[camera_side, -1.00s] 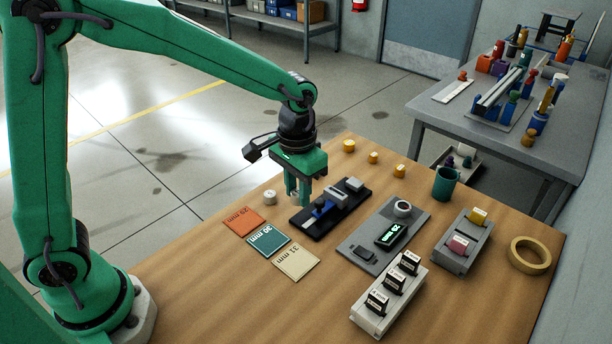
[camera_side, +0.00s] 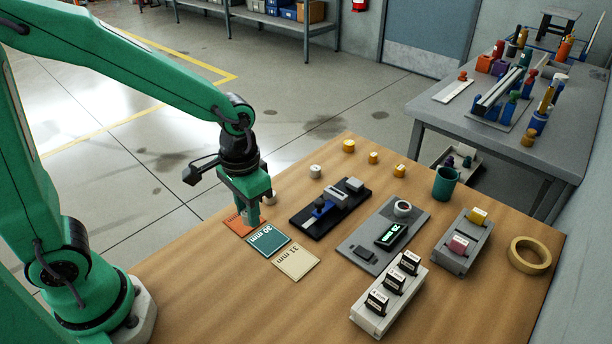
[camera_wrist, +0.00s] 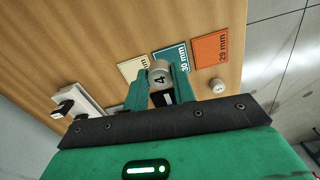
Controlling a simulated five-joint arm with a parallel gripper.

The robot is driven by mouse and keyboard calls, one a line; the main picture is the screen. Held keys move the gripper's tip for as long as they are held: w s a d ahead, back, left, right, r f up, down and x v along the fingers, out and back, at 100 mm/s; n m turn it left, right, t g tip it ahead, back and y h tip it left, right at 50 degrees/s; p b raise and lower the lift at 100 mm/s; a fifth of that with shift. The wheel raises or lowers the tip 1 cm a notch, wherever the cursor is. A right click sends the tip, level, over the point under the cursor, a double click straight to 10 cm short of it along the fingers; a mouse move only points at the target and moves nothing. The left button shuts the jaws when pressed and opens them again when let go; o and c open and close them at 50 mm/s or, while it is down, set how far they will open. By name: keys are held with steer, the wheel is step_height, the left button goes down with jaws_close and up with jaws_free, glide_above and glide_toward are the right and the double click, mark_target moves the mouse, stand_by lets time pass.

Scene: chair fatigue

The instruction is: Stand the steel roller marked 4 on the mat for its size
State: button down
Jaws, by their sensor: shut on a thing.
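My gripper (camera_side: 253,222) is shut on a steel roller marked 4 (camera_wrist: 160,74), whose numbered end shows between the fingers in the wrist view. In the side view the fingers mostly hide the roller. The gripper is low by the orange 29 mm mat (camera_side: 236,226) and the teal 30 mm mat (camera_side: 268,241); I cannot tell whether the roller touches anything. The cream 31 mm mat (camera_side: 296,263) lies beside the teal one. In the wrist view the orange mat (camera_wrist: 211,50), teal mat (camera_wrist: 183,52) and cream mat (camera_wrist: 130,69) lie beyond the fingers.
Two other rollers stand on the table, one just behind the gripper (camera_side: 271,198) and one farther back (camera_side: 316,172). A black fixture (camera_side: 300,222), a grey plate with a display (camera_side: 358,240) and a grey block holder (camera_side: 365,318) stand to the right.

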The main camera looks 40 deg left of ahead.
steer(key=w+a+f, duration=0.1)
steer(key=a+f, duration=0.1)
steer(key=a, duration=0.1)
steer(key=w+a+f, duration=0.2)
steer(key=a, duration=0.1)
steer(key=w+a+f, duration=0.2)
steer(key=a, duration=0.2)
steer(key=shift+f, duration=2.3)
steer(key=shift+f, duration=0.2)
steer(key=c, duration=1.2)
jaws_free()
steer(key=shift+o, duration=0.2)
steer(key=shift+r, duration=0.2)
step_height(320, 180, up, 12)
